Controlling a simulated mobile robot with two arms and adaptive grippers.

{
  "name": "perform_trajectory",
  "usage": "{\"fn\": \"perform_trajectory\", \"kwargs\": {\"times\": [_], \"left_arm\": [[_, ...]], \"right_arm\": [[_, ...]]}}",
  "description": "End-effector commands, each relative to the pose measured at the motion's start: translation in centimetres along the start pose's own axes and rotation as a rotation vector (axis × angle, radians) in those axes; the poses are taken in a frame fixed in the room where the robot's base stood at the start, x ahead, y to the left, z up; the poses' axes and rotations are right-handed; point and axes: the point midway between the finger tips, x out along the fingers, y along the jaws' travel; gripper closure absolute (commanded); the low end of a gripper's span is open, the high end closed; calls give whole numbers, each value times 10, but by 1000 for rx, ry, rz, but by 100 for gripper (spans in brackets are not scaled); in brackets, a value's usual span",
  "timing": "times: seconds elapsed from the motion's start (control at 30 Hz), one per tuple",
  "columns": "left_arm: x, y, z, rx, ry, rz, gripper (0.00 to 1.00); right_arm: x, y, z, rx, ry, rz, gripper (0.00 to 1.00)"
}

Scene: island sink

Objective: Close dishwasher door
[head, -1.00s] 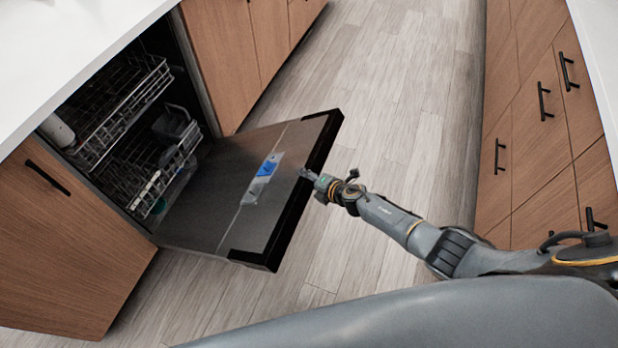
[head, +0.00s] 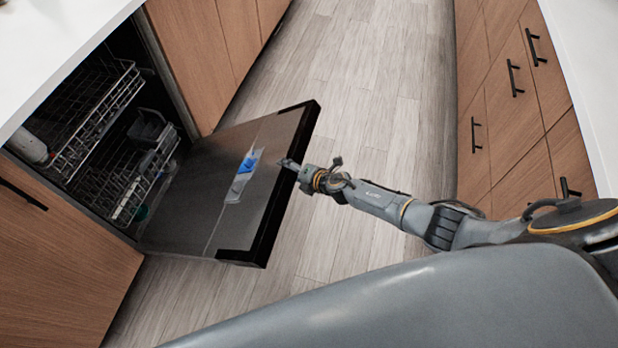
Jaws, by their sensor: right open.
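The dishwasher door (head: 200,200) hangs open and tilted, hinged at the lower front of the dishwasher (head: 110,130). Its inner face is dark grey with a blue and clear detergent patch, and its far edge is black. My right gripper (head: 288,164) is at the outer edge of the door, near the middle of that edge. Its fingertips are small and partly merge with the black edge, so I cannot tell whether they touch it. It holds nothing that I can see. My left gripper is not in view.
Two wire racks (head: 105,110) sit inside the dishwasher, with a white cup (head: 27,146) on the upper one. Wooden cabinets (head: 525,110) with black handles stand on the right. The plank floor (head: 370,80) between the counters is clear.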

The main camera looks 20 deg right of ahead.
Motion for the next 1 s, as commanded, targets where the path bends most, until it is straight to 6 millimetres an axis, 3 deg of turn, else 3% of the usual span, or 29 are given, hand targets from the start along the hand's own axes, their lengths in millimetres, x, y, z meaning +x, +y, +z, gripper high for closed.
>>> {"fn": "perform_trajectory", "kwargs": {"times": [0.27, 0.7, 1.0], "left_arm": [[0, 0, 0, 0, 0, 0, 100], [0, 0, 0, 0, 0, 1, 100], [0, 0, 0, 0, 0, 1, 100]], "right_arm": [[-28, -3, -2, 2, 7, 0, 30], [-93, -5, -6, 8, 10, -5, 30], [-110, -4, -6, 7, 10, -4, 30]]}}
